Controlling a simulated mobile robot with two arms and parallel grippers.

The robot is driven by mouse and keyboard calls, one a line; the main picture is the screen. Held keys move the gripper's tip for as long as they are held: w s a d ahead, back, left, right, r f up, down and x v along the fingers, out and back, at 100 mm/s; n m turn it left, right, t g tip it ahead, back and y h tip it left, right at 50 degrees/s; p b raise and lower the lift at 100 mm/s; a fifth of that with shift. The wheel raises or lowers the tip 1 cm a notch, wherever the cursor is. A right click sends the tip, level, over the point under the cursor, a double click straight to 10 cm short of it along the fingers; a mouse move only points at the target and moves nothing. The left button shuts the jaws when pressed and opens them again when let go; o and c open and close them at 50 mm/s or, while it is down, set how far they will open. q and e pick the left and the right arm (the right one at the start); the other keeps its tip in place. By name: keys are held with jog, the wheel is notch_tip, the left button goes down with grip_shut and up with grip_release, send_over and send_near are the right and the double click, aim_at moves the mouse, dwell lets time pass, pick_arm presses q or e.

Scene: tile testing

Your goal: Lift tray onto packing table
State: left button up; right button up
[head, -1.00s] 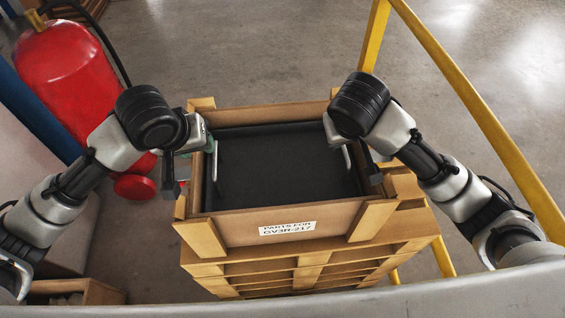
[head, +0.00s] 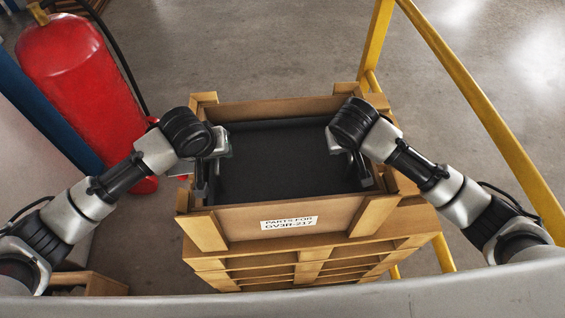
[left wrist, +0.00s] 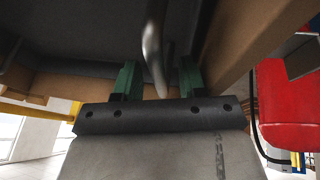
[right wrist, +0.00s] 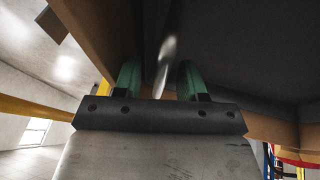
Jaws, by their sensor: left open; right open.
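The black tray (head: 285,165) lies inside a wooden crate (head: 245,224) labelled "PARTS FOR GV3R-217". My left gripper (head: 212,172) is at the tray's left side and my right gripper (head: 345,165) at its right side, both reaching down inside the crate walls. In the left wrist view, a metal handle (left wrist: 153,50) stands between the open green-padded fingers (left wrist: 158,80). In the right wrist view, another metal handle (right wrist: 166,65) stands between the open fingers (right wrist: 158,82). In the head view, my wrists partly hide the handles.
The crate sits on stacked wooden pallets (head: 310,262). A yellow rail (head: 490,120) runs along the right. A red fire extinguisher (head: 80,85) stands at the left, near my left arm. No packing table is recognisable in view.

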pick_arm(q)
grip_shut()
pick_arm(e)
grip_shut()
